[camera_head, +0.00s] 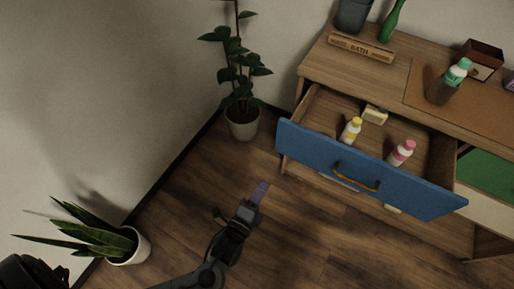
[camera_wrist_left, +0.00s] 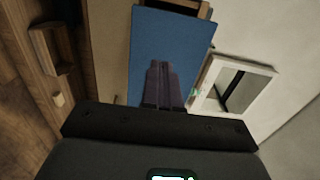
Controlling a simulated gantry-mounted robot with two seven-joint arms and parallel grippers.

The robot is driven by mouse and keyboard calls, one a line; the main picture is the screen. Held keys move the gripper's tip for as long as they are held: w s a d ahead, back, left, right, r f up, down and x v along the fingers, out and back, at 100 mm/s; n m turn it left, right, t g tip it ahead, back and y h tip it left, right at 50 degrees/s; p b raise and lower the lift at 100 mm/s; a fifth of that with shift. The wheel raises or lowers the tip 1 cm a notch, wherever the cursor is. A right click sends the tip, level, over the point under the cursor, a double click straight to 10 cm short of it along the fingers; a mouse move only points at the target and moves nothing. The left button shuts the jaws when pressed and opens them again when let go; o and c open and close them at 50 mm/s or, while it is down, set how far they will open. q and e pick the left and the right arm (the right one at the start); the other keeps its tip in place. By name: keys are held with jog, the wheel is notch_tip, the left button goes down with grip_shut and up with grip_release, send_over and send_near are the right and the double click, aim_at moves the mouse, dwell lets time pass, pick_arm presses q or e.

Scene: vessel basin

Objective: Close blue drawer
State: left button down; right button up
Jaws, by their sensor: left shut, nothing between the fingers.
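The blue drawer (camera_head: 365,175) stands pulled out of the wooden cabinet (camera_head: 345,72), with a yellow-brown handle (camera_head: 357,177) on its front. Inside it are a yellow-capped bottle (camera_head: 350,131), a pink-capped bottle (camera_head: 400,153) and a pale yellow block (camera_head: 375,114). My left gripper (camera_head: 260,191) is shut and empty, in front of the drawer's left end and apart from it in the head view. In the left wrist view, the shut fingers (camera_wrist_left: 161,86) show against a blue panel (camera_wrist_left: 165,45); contact cannot be told. My right gripper is not in view.
A potted plant (camera_head: 242,122) stands left of the cabinet, and another (camera_head: 128,246) stands at the lower left by the wall. The wooden floor before the drawer is clear.

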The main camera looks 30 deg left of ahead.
aim_at(289, 143)
pick_arm(q)
jog(key=shift+h, duration=0.3)
jog(key=w+b, duration=0.1)
jog(key=w, duration=0.4)
jog(key=w+r+b, duration=0.1)
jog(key=w+b, duration=0.1)
jog(key=w, duration=0.3)
jog(key=w+b, duration=0.1)
jog(key=w, duration=0.4)
jog(key=shift+r, duration=0.4)
jog(key=shift+w, duration=0.15)
